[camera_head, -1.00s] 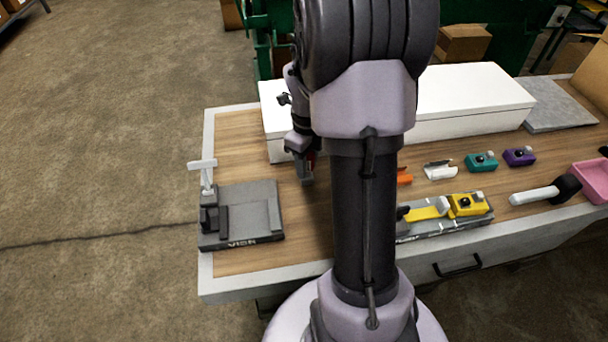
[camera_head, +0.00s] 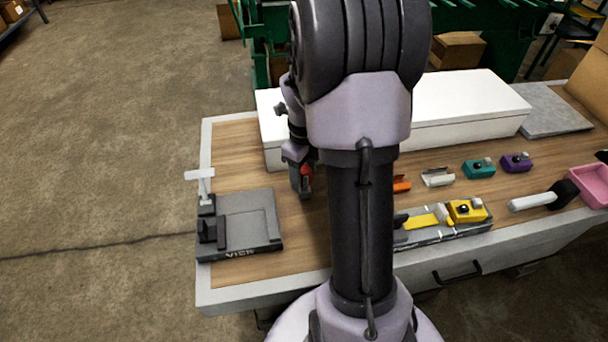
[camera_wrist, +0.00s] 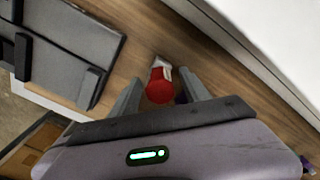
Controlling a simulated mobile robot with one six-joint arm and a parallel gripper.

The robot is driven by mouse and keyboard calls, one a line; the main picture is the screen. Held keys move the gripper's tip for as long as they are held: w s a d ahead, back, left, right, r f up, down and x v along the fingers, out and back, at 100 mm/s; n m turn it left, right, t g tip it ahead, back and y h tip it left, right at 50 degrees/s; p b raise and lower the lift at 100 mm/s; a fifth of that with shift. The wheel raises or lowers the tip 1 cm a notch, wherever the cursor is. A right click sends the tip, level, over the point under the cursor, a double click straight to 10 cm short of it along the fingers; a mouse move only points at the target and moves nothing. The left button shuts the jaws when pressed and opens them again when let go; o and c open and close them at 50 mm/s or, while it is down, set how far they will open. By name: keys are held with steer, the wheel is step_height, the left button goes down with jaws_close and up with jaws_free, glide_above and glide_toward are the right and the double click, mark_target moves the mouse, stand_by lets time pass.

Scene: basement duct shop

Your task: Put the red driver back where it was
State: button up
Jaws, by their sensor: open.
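The red driver (camera_wrist: 160,88) shows in the wrist view as a round red end, with a pale metallic part (camera_wrist: 161,64) beside it. It lies between the two grey fingers of my gripper (camera_wrist: 160,77), which are apart. I cannot tell whether they touch it. In the head view my gripper (camera_head: 303,190) points down over the wooden bench top, right of the grey vise base, with a bit of red (camera_head: 307,170) showing at it. My arm hides the middle of the bench.
The grey vise base (camera_head: 250,222) is left of my gripper. A long white box (camera_head: 465,105) stands behind. To the right are a grey tray (camera_head: 450,236) with a yellow tool, teal (camera_head: 478,168) and purple (camera_head: 516,162) blocks, a mallet (camera_head: 535,200) and a pink bin (camera_head: 590,182).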

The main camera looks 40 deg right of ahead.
step_height(320, 180, up, 10)
steer(key=p, duration=0.3)
steer(key=shift+r, duration=0.1)
steer(key=shift+a+r, duration=0.15)
steer(key=shift+r, duration=0.05)
steer(key=a+r+n+t, duration=0.2)
steer(key=a+r+n, duration=0.4)
steer(key=a+n, duration=0.15)
steer(key=s+a+r+n+t+y, duration=0.1)
steer(key=s+a+r+n+t, duration=0.1)
steer(key=s+a+n, duration=0.4)
steer(key=s+a+r+n+t+y, duration=0.1)
steer(key=s+a+r+n, duration=0.3)
steer(key=a+n, duration=0.9)
steer(key=s+n, duration=0.2)
steer(key=shift+s+a+t, duration=0.25)
steer(key=shift+s+t, duration=0.05)
steer(key=shift+t, duration=0.1)
steer(key=shift+n, duration=0.25)
